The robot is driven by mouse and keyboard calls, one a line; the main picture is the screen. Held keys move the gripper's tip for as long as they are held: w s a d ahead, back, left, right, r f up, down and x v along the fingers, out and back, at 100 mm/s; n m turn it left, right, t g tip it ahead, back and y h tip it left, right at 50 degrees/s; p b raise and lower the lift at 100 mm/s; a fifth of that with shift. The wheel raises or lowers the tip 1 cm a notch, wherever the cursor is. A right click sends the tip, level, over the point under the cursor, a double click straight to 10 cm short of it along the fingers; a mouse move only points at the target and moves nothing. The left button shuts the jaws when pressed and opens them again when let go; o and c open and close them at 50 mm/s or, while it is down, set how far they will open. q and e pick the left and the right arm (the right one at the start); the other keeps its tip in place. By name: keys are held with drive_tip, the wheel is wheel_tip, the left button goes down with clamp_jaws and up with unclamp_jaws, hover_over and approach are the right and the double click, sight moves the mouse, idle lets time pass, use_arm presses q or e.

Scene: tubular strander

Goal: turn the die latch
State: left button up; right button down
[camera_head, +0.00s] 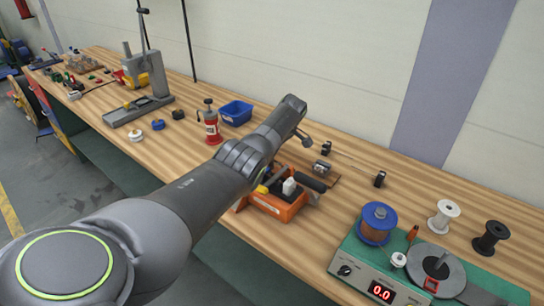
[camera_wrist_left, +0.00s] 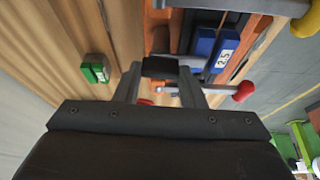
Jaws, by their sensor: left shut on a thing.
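An orange fixture (camera_head: 280,207) stands on the bench near its front edge, partly behind my left arm. In the left wrist view, my left gripper (camera_wrist_left: 160,75) is shut on a small black block (camera_wrist_left: 160,67), which may be part of the die latch; I cannot tell for sure. Beside it are a blue die block marked 2.5 (camera_wrist_left: 222,52) and a lever with a red knob (camera_wrist_left: 243,92). A grey bar with a yellow knob (camera_wrist_left: 306,22) crosses the top right. In the head view my left gripper is mostly hidden by its own arm. My right gripper is not in view.
A small green block (camera_wrist_left: 95,70) lies on the wood beside the fixture.

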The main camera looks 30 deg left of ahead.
use_arm(q)
drive_tip(key=shift+w+n+b, duration=0.1)
drive_tip(key=shift+n+b, duration=0.3)
drive_tip(key=shift+r, duration=0.1)
drive_tip(key=o, duration=1)
drive_tip(key=shift+d+r, duration=0.15)
drive_tip(key=shift+r, duration=0.2)
drive_tip(key=b+v, duration=0.2)
drive_tip(key=v, duration=1.4)
drive_tip(key=shift+w+r+b, duration=0.15)
drive_tip(key=shift+r+b, duration=0.15)
drive_tip(key=shift+b, duration=0.05)
